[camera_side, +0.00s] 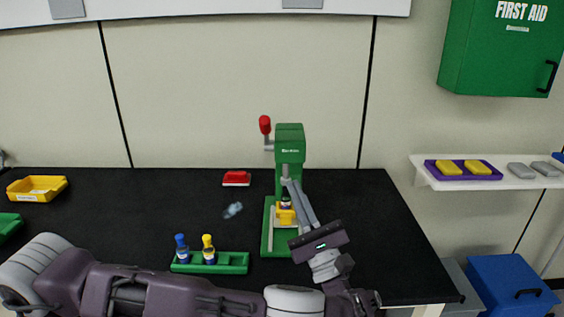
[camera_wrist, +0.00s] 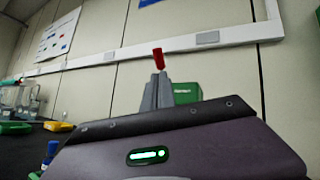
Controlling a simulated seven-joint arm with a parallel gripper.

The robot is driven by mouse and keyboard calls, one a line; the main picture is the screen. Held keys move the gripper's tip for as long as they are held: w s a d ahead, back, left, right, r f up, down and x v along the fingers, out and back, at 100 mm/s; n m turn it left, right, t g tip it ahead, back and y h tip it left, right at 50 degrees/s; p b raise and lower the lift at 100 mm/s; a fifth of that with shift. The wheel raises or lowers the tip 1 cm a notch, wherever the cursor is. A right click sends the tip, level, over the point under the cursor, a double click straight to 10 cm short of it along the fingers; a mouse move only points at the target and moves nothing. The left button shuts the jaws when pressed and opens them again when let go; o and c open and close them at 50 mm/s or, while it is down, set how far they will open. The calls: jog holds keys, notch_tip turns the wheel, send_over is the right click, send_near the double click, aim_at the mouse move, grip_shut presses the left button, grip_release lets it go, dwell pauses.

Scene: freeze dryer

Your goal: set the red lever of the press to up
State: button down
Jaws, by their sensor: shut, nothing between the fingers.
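The green press (camera_side: 289,144) stands on the black table. Its lever has a red knob (camera_side: 265,125) on a short grey arm at the left of the press head. The knob points upward, about level with the top of the head. My gripper (camera_side: 288,183) is shut and empty, with its fingertips in front of the press column, below the head and lower right of the knob. In the wrist view the shut fingers (camera_wrist: 157,94) point at the press (camera_wrist: 187,93), and the red knob (camera_wrist: 158,58) shows just above their tips. Contact with the press cannot be told.
A yellow holder (camera_side: 286,217) with a small vial sits on the press base, partly behind my fingers. A green rack (camera_side: 236,265) with blue-capped and yellow-capped vials stands front left. A red-topped block (camera_side: 236,178) and a clear bluish item (camera_side: 233,210) lie left of the press.

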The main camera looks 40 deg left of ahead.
aim_at(268, 129)
jog(key=x, duration=1.3)
jog(key=shift+s+a, duration=0.1)
jog(key=w+a+r+m+h, duration=0.3)
jog(key=r+h, duration=0.2)
jog(key=shift+w+a+m+t, duration=0.25)
jog(key=shift+m+t, duration=0.05)
dwell(0.5)
